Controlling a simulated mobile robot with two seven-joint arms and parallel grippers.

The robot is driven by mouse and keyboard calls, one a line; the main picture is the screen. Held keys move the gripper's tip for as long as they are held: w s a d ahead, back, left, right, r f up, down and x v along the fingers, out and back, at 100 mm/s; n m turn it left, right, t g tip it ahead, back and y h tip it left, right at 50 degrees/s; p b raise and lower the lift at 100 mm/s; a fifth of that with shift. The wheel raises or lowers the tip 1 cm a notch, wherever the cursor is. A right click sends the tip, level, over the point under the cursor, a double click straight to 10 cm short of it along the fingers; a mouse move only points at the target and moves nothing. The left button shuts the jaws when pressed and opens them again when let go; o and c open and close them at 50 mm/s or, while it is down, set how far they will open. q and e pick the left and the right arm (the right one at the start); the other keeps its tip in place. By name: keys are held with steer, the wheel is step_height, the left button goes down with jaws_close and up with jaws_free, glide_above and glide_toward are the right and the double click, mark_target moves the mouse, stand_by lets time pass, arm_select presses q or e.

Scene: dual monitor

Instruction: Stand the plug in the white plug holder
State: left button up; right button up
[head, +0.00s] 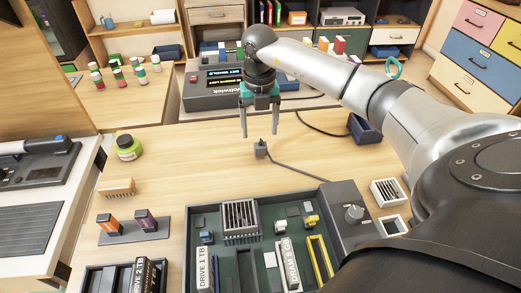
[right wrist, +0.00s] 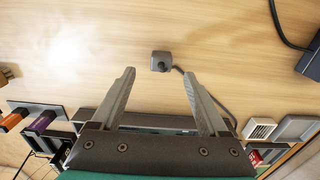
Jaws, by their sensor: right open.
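The plug (head: 261,149) is a small dark grey block on the wooden table, with a dark cable running from it to the right. In the right wrist view the plug (right wrist: 160,57) lies just beyond the fingertips, between their lines. My right gripper (head: 260,132) is open and empty, pointing down above the plug; it also shows in the right wrist view (right wrist: 159,74). Two small white-framed boxes stand at the right, a slatted one (head: 385,192) and a dark-centred one (head: 392,225). I cannot tell whether either is the white plug holder. My left gripper is not in view.
A dark case (head: 190,241) with drives and a knob unit (head: 347,207) fills the near middle. A green jar (head: 129,148), a brush (head: 117,188) and a dark box (head: 365,129) stand around. A labelled device (head: 209,91) is behind.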

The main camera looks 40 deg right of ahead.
mark_target(261, 145)
steer(key=shift+f, duration=0.45)
step_height(261, 145, down, 4)
steer(key=shift+s+r+b, duration=0.1)
steer(key=shift+r+b, duration=0.1)
steer(key=shift+b, duration=0.6)
steer(key=shift+d+f, duration=0.1)
steer(key=shift+f, duration=0.35)
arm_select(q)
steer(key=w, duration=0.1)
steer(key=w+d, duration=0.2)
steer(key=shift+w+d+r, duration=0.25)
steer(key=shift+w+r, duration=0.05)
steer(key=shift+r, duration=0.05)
arm_select(e)
jaws_close()
